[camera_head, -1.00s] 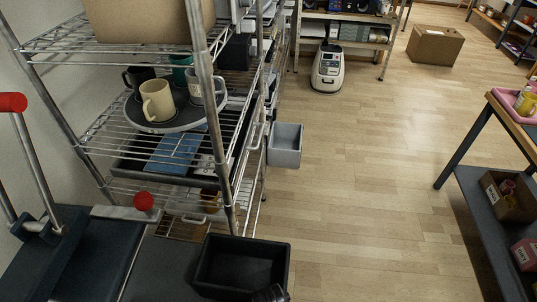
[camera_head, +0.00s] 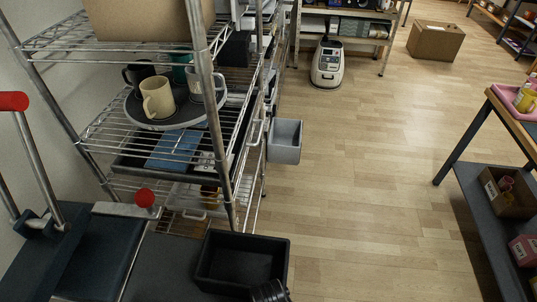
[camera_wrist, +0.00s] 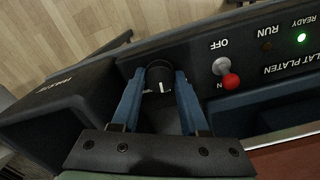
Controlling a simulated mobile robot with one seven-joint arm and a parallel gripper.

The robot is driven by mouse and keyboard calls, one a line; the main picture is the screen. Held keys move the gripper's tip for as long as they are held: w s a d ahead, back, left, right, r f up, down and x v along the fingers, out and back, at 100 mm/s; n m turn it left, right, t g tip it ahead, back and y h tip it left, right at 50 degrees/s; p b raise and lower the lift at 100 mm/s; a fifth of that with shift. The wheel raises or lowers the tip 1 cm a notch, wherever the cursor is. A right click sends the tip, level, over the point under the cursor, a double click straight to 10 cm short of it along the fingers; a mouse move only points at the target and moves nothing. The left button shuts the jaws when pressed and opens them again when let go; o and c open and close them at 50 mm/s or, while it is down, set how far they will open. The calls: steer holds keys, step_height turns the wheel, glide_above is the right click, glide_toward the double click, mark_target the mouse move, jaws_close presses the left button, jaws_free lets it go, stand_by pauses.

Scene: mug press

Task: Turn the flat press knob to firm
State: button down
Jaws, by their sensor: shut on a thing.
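The black round knob (camera_wrist: 160,78) sits on the dark front panel (camera_wrist: 245,40) of the flat press in the wrist view. A white mark on the knob points toward the bottom of the picture. My gripper (camera_wrist: 159,84) has its two blue fingers on either side of the knob and is shut on it. The knob's lower part and any scale marks around it are hidden or too dark to read.
A black bin (camera_head: 242,262) stands close by. A wire rack holds mugs (camera_head: 157,98) on a round tray.

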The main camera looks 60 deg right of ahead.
steer(key=m+p, duration=0.2)
steer(key=m, duration=0.2)
steer(key=shift+r, duration=0.15)
steer(key=m+p, duration=0.1)
steer(key=m, duration=0.3)
steer(key=shift+m, duration=0.4)
steer(key=shift+c, duration=2.1)
jaws_free()
step_height(320, 180, up, 13)
steer(key=p, duration=0.1)
steer(key=shift+p, duration=0.3)
